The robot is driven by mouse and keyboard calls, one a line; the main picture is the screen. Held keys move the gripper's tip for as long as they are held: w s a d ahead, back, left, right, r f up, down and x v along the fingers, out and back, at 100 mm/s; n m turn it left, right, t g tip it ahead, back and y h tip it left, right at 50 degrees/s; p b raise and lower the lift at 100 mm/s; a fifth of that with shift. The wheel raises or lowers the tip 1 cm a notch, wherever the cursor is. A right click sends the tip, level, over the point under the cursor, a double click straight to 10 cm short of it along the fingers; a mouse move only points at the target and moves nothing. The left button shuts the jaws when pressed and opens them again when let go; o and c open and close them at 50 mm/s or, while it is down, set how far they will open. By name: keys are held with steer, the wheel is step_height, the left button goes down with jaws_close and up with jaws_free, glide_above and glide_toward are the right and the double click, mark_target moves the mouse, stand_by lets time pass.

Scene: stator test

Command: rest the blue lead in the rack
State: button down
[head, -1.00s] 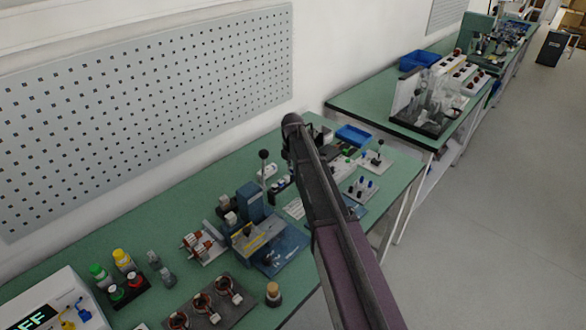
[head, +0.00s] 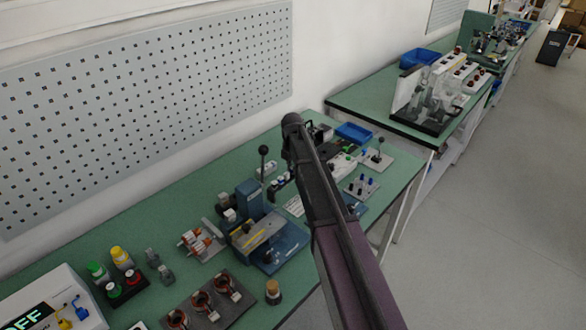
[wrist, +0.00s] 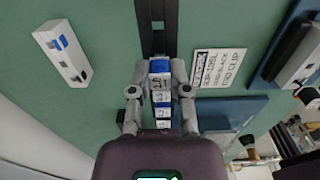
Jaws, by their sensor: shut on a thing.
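My gripper (wrist: 160,76) shows in the wrist view, its fingers closed on either side of a narrow blue-topped white piece (wrist: 160,66). I cannot tell if this is the blue lead. Numbered white blocks show in line below it between the fingers, and a dark rail runs above. In the head view my arm hides the gripper. Blue plug-like pieces (head: 81,308) sit at the white OFF-display instrument (head: 30,298) at the lower left, beside a yellow one. A light block with blue pegs (head: 362,187) stands right of my arm; I cannot tell if it is the rack.
A printed card (wrist: 217,67) and a blue pad (wrist: 231,108) lie right of the gripper; a white block (wrist: 62,52) lies left. A blue press with a lever (head: 252,200) and a dark tray of coils (head: 208,302) stand left of my arm. Green bench shows along the wall.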

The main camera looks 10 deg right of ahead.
steer(key=shift+f+b, duration=0.35)
steer(key=shift+f, duration=0.1)
steer(key=c, duration=0.5)
jaws_free()
